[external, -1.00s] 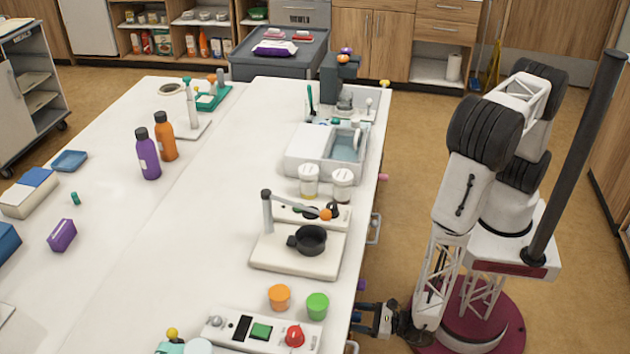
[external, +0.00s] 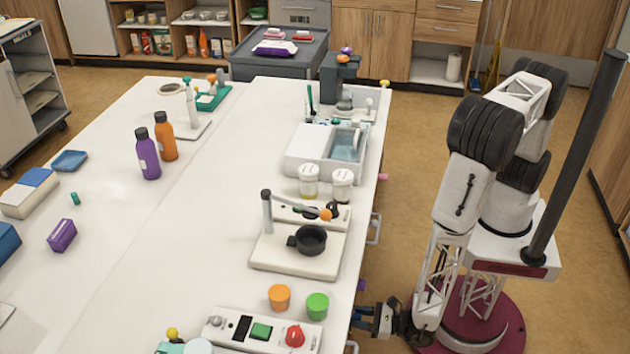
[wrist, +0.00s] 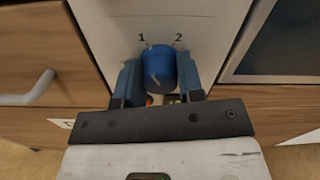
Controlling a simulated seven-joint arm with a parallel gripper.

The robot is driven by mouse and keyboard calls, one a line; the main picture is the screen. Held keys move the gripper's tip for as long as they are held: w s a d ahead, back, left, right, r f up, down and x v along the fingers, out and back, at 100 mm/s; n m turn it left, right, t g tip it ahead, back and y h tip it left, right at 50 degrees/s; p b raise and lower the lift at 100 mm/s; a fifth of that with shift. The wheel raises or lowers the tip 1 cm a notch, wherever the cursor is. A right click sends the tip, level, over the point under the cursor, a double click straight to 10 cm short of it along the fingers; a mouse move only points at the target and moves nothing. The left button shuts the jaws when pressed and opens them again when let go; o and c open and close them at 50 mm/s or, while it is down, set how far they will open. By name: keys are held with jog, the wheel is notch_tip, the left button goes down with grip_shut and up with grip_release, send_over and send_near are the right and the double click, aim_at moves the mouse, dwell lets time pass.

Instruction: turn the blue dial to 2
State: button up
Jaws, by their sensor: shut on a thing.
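In the wrist view the blue dial (wrist: 158,66) sits on a pale panel, with the printed marks 1 (wrist: 142,37) at its upper left and 2 (wrist: 179,37) at its upper right. A short light line shows on the dial's face, left of its middle; I cannot tell for sure which mark it points to. My gripper (wrist: 159,76) is shut on the dial, one blue finger on each side. In the external view my gripper (external: 359,313) is at the table's right side, low near the front; the dial cannot be made out there.
A metal handle (wrist: 30,90) on a wooden front is left of the panel, and a dark framed panel (wrist: 285,45) is to the right.

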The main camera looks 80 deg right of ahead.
jog(key=m, duration=1)
jog(key=shift+d+m, duration=0.1)
jog(key=shift+m, duration=0.3)
dwell(0.3)
jog(key=o, duration=0.9)
jog(key=shift+s, duration=0.2)
jog(key=shift+s, duration=3.7)
